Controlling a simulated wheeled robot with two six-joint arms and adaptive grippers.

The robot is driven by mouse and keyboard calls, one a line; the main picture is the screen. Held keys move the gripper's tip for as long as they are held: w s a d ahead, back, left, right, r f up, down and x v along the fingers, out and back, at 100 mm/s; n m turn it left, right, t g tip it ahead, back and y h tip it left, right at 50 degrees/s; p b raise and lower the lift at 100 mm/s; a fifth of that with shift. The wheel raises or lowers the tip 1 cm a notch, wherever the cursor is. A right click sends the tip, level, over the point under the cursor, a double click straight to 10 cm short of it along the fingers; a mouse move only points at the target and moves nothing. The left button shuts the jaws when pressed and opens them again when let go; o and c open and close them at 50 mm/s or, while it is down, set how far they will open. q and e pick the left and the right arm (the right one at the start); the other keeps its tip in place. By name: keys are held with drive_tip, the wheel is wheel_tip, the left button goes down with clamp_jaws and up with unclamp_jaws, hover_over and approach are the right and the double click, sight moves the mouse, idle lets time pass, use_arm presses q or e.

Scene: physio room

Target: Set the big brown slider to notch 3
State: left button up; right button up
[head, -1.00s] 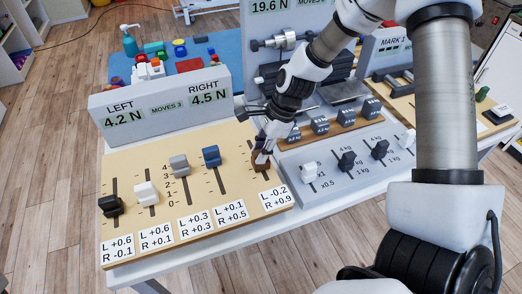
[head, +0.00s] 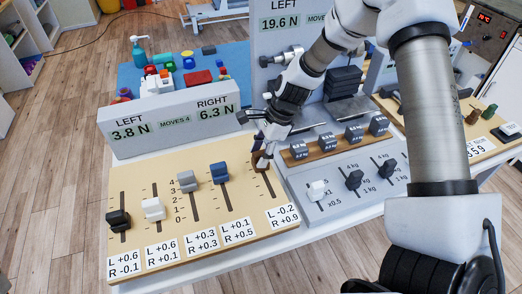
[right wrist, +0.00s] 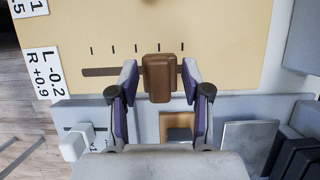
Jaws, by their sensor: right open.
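The big brown slider (head: 259,163) is in the rightmost slot of the tan board (head: 190,238), above the label "L -0.2 R +0.9". The right wrist view shows the brown slider (right wrist: 160,78) about level with the fourth tick from the label end, one tick short of the far end. My right gripper (head: 262,150) is at the slider. Its open fingers (right wrist: 159,74) straddle the slider, with a gap on the left and the right finger close to it. My left gripper is out of view.
A display (head: 170,121) behind the board reads LEFT 3.8 N, RIGHT 6.3 N, MOVES 4. Black (head: 118,221), white (head: 153,209), grey (head: 188,180) and blue (head: 219,172) sliders stand to the left. A grey panel (head: 335,203) with more sliders adjoins on the right.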

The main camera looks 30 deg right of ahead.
drive_tip(key=v, duration=1.2)
drive_tip(key=shift+d+f, duration=0.1)
drive_tip(key=shift+f, duration=0.05)
